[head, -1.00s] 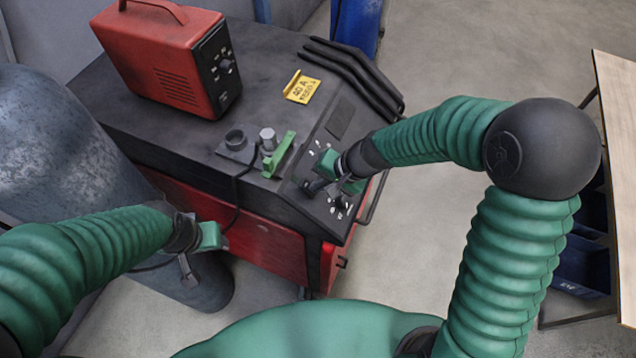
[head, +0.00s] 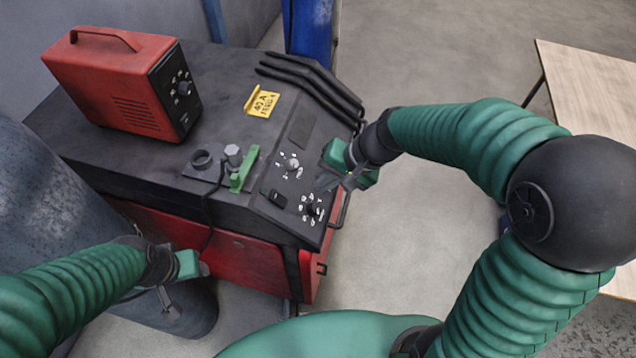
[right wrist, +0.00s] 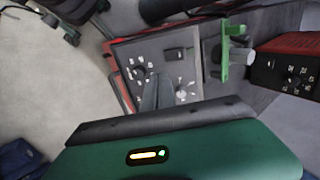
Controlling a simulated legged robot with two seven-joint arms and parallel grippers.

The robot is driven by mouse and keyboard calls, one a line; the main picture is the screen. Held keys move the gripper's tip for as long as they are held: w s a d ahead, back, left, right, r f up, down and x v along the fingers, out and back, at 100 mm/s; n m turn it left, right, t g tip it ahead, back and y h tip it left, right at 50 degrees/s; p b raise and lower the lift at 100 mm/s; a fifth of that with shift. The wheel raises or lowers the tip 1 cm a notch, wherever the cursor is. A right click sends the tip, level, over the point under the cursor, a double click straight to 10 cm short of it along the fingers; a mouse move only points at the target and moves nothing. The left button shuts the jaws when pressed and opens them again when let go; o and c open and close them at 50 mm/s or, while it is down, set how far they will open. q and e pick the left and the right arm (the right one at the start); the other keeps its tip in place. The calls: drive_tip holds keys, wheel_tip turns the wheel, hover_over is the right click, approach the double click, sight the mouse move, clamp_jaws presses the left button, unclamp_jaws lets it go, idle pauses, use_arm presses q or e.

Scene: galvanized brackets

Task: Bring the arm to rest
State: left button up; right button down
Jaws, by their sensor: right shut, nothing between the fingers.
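My right gripper (head: 330,184) is shut and empty. In the head view it hangs over the right edge of the machine's sloped control panel (head: 268,207), near the knobs. In the right wrist view its closed fingers (right wrist: 158,92) point at the panel, between two knobs; I cannot tell how far above the panel they are. My left gripper (head: 168,300) is at the lower left, beside the large grey cylinder (head: 50,195). Its fingers are small and dark there, so I cannot tell whether they are open.
A red box with a dial (head: 115,82) stands on the machine top. A yellow card (head: 262,102), a green clamp-like piece (head: 243,170) and black bars (head: 312,82) are near the panel. A wooden table (head: 590,85) stands at the right. Bare floor lies between.

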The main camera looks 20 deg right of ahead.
use_arm(q)
drive_tip(key=f+b, duration=0.2)
drive_tip(key=d+f+b, duration=0.1)
drive_tip(key=f+b, duration=0.2)
drive_tip(key=shift+s+d+f+b, duration=0.1)
drive_tip(key=shift+d+f+b, duration=0.1)
drive_tip(key=shift+b, duration=0.15)
use_arm(e)
drive_tip(key=s+d+f+n+h, duration=0.5)
drive_tip(key=s+d+f, duration=0.3)
drive_tip(key=s+f, duration=0.2)
wheel_tip(320, 180, down, 2)
drive_tip(key=shift+s+f+n, duration=0.1)
drive_tip(key=shift+s+n, duration=0.05)
drive_tip(key=shift+n, duration=0.45)
use_arm(q)
drive_tip(key=shift+a, duration=0.3)
use_arm(e)
drive_tip(key=shift+a, duration=0.3)
